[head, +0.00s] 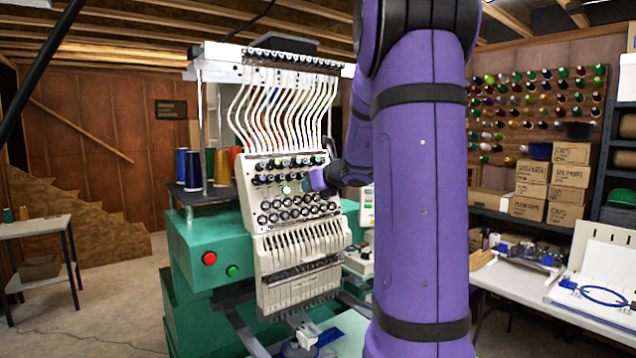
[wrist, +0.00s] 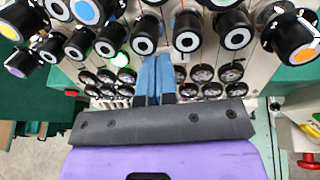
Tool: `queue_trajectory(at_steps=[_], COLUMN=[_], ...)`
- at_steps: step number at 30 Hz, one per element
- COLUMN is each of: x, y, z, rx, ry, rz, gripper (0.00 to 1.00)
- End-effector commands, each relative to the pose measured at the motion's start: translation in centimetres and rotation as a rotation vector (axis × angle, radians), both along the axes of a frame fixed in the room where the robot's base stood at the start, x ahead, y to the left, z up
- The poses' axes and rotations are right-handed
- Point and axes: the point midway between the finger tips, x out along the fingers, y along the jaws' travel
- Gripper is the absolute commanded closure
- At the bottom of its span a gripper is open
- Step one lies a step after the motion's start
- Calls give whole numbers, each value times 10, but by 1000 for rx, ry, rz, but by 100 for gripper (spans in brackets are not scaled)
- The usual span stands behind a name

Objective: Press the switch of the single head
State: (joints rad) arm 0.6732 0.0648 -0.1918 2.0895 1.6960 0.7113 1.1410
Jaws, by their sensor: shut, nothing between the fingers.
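The single head (head: 290,205) is a white multi-needle embroidery head on a green machine body, with rows of black-and-white knobs and white thread tubes above. A small round green light (head: 286,190) glows among the knobs; it also shows in the wrist view (wrist: 118,58), left of my fingers. I cannot tell for certain which part is the switch. My gripper (head: 318,179) is shut and empty, its blue fingertips at the head's front, right of the green light. In the wrist view the fingers (wrist: 155,76) point at the panel just below a knob row; contact cannot be told.
A red button (head: 209,258) and a green button (head: 232,271) sit on the green body at left. Thread cones (head: 193,170) stand behind the head. A white table (head: 510,285) stands at right, with boxes (head: 568,175) on a shelf behind. My arm hides the area right of the head.

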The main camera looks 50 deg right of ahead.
Motion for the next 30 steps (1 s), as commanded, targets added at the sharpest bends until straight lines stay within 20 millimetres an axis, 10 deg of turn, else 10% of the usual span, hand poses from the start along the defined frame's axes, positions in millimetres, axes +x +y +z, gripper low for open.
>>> queue_trajectory(at_steps=[30], x=[8], y=[-4], z=[-3], rx=[0], ry=[0], rz=[0], gripper=[100])
